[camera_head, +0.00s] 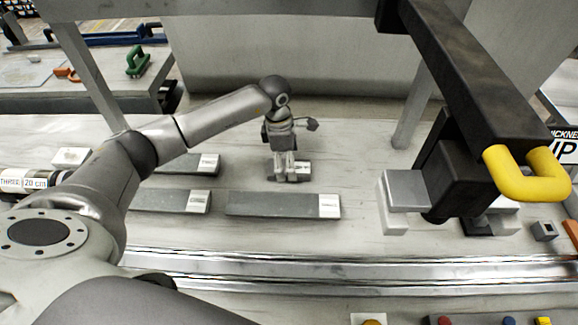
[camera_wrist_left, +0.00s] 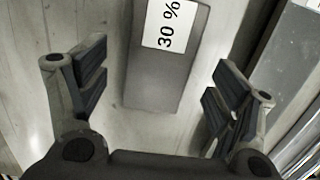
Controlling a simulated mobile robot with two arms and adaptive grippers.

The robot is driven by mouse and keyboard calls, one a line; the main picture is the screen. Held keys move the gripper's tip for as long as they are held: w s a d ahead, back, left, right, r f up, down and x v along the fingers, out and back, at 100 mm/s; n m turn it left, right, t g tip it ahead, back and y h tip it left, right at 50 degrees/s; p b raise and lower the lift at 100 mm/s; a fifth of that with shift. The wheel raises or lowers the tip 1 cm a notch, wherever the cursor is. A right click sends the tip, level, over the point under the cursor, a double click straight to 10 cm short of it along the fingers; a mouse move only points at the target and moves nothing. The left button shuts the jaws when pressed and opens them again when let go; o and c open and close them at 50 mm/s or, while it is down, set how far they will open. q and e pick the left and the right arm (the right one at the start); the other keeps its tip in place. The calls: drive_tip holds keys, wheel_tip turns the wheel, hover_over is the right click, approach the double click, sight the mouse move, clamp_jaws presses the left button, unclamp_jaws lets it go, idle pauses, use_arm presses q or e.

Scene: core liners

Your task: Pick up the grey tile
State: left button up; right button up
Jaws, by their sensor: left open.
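My left gripper (camera_head: 288,172) is open above the pale table in the head view. Its spread fingers (camera_wrist_left: 158,88) show in the left wrist view, with a grey slab (camera_wrist_left: 155,88) labelled "30 %" between them, apart from both. In the head view a small part of this slab (camera_head: 303,174) shows by the fingers; the rest is hidden. Similar grey slabs with white labels lie nearby: one in front (camera_head: 270,205), one front left (camera_head: 165,201) and one back left (camera_head: 183,166). I cannot tell which is the grey tile. My right gripper is not in view.
A black machine arm with a yellow handle (camera_head: 530,174) hangs at the right. Below it, a grey square plate (camera_head: 408,188) sits on a white block. A metal rail (camera_head: 340,265) crosses the front. Slanted metal posts stand behind.

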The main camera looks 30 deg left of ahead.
use_arm(q)
drive_tip(key=shift+w+d+f, duration=0.1)
drive_tip(key=shift+f, duration=1)
drive_tip(key=c, duration=1.2)
drive_tip(key=shift+o, duration=0.2)
drive_tip(key=shift+r, duration=0.1)
